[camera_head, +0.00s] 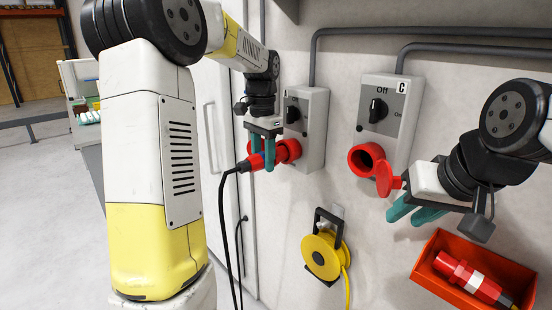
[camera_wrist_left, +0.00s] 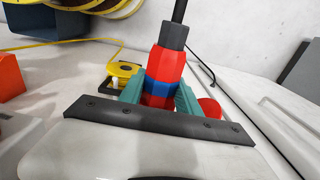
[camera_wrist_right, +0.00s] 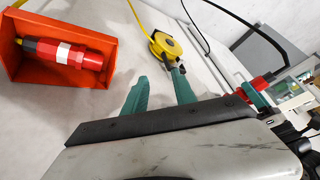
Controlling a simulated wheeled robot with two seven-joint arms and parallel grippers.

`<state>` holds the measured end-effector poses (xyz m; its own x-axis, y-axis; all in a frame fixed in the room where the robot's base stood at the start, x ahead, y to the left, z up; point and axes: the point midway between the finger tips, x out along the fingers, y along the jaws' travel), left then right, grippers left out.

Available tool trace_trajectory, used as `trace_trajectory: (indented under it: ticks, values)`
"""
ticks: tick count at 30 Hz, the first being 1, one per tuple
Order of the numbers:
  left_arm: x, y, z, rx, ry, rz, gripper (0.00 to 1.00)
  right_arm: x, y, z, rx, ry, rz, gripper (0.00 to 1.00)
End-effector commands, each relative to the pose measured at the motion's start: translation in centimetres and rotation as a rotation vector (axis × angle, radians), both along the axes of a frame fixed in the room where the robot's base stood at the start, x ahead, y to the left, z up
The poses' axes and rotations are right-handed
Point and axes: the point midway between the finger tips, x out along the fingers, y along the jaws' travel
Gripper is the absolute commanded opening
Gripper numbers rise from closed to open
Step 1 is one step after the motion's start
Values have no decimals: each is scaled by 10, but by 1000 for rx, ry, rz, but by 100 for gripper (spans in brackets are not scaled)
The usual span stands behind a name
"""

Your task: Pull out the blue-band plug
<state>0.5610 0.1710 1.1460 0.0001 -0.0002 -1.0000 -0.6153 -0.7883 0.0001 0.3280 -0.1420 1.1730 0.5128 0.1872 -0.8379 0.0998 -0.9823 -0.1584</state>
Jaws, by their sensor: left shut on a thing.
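The blue-band plug (camera_wrist_left: 166,66) is red with a blue ring, and a black cable leaves its back end. My left gripper (camera_head: 264,153) is shut on it, with a teal finger on each side of the band in the left wrist view. In the head view the plug (camera_head: 256,162) lies at the red socket (camera_head: 290,150) of the left switch box (camera_head: 314,130). Its front end is hidden, so I cannot tell how deep it sits. My right gripper (camera_head: 416,210) is open and empty, below and right of the second box; its fingers show apart in the right wrist view (camera_wrist_right: 158,90).
Switch box C (camera_head: 388,108), its knob at Off, has an empty red socket (camera_head: 366,160) with the lid (camera_head: 388,180) open. A yellow cable reel (camera_head: 322,256) hangs below. A red bin (camera_head: 432,250) at lower right holds a white-band plug (camera_head: 466,276). Black cables hang beneath my left gripper.

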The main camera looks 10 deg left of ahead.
Motion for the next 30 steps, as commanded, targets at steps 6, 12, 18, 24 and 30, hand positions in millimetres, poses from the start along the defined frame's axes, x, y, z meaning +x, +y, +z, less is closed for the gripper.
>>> trace_trajectory:
  ticks: [6, 12, 18, 24, 30]
  values:
    - [-5, 4, 0, 0, -1, 1, 0, 0, 0, 0, 0, 0, 0, 33]
    - [-9, 7, 0, 0, -1, 1, 0, 0, 0, 0, 0, 0, 0, 33]
    - [-11, 8, 0, 0, -1, 0, 0, 0, 0, 0, 0, 0, 0, 33]
    - [-11, 8, 0, 0, -1, 0, 0, 0, 0, 0, 0, 0, 0, 33]
    - [-18, 14, 0, 0, 0, 1, 0, 0, 0, 0, 0, 0, 0, 33]
